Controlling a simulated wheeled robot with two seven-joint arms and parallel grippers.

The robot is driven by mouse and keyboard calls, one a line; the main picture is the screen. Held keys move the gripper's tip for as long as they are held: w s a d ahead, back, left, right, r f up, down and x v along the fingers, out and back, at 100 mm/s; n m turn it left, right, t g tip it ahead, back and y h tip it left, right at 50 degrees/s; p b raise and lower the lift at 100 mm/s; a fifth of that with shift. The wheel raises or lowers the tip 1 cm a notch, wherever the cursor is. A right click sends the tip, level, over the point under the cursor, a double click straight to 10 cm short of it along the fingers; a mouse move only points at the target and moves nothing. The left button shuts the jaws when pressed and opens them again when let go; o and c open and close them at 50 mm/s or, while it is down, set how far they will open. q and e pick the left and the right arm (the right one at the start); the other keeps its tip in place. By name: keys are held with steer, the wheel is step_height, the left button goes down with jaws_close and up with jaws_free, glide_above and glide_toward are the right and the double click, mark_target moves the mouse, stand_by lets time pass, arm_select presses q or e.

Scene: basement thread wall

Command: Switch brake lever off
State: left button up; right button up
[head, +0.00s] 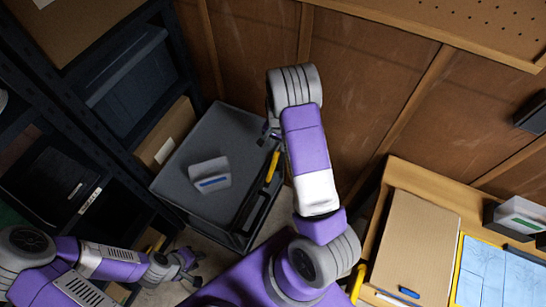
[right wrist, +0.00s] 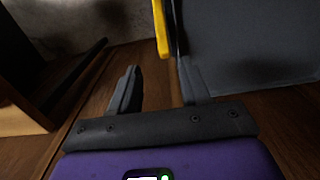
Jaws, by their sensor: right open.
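A grey cart (head: 225,140) stands beside the wooden wall in the head view. A yellow lever-like bar (head: 272,166) runs along its right side; I cannot tell for sure that it is the brake lever. The yellow bar also shows at the top of the right wrist view (right wrist: 160,28), beyond the fingertips and close to the right-hand finger. My right gripper (head: 270,134) is at the cart's upper right edge, partly hidden by my arm. In the right wrist view (right wrist: 158,82) its fingers are apart with nothing held. My left gripper (head: 188,265) is low, below the cart, seemingly open and empty.
A small white-grey box (head: 210,173) lies on the cart. Dark shelving (head: 95,130) with bins stands left. A wooden workbench (head: 423,173) with a cardboard sheet, blue pen (head: 409,292) and papers is at right. The wooden wall (head: 365,75) closes off the back.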

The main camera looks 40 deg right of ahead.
mark_target(276, 155)
steer(key=f+b, duration=0.1)
steer(key=f, duration=0.1)
steer(key=w+f+b, duration=0.1)
steer(key=shift+f, duration=0.4)
steer(key=shift+s+f, duration=0.25)
steer(key=shift+f, duration=0.3)
arm_select(q)
steer(key=shift+w+f+b, duration=0.2)
steer(key=shift+f+b, duration=0.05)
steer(key=shift+f, duration=0.75)
steer(key=shift+w+f+b, duration=0.15)
steer(key=shift+f+b, duration=0.05)
steer(key=shift+f, duration=0.8)
arm_select(e)
steer(key=shift+w+f, duration=0.1)
steer(key=shift+f, duration=3)
jaws_close()
